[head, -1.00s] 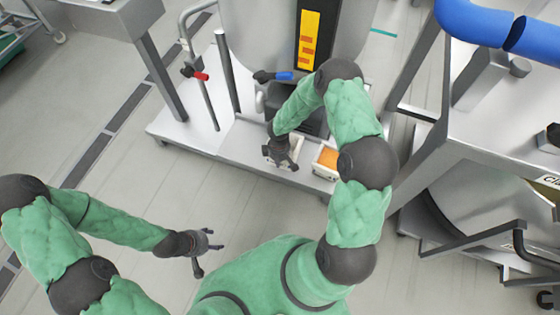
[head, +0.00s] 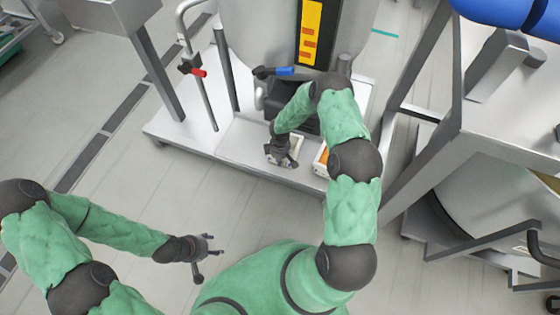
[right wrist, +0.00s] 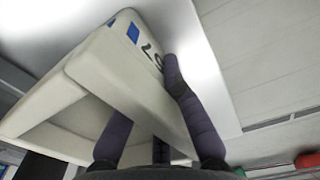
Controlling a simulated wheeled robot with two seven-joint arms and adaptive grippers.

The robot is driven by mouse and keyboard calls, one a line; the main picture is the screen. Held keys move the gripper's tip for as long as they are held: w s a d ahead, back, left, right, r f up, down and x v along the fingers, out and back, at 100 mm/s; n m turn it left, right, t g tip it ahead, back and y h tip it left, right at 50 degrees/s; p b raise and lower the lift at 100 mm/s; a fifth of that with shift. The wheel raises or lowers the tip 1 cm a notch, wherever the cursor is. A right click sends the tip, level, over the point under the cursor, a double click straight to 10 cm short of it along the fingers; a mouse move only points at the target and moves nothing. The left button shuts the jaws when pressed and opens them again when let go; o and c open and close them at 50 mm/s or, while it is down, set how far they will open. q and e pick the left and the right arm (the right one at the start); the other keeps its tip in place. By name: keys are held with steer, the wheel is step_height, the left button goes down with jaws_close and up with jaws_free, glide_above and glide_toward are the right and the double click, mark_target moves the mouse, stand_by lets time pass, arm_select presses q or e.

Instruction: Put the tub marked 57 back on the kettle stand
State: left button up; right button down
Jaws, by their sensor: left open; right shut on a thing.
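The tub marked 57 is a cream, open-topped tub (head: 297,146) at the front of the kettle stand (head: 240,140). My right gripper (head: 284,160) is shut on its wall. My left gripper (head: 207,252) is open and empty, above the floor in front of the stand.
A second tub with orange contents (head: 321,161) stands just right, partly hidden by my right arm. The steel kettle (head: 260,35) rises behind, with a blue-handled valve (head: 283,71) and a red-handled one (head: 199,73). A steel frame (head: 475,145) stands right.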

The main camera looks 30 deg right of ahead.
steer(key=c, duration=1.4)
jaws_free()
steer(key=shift+o, duration=0.2)
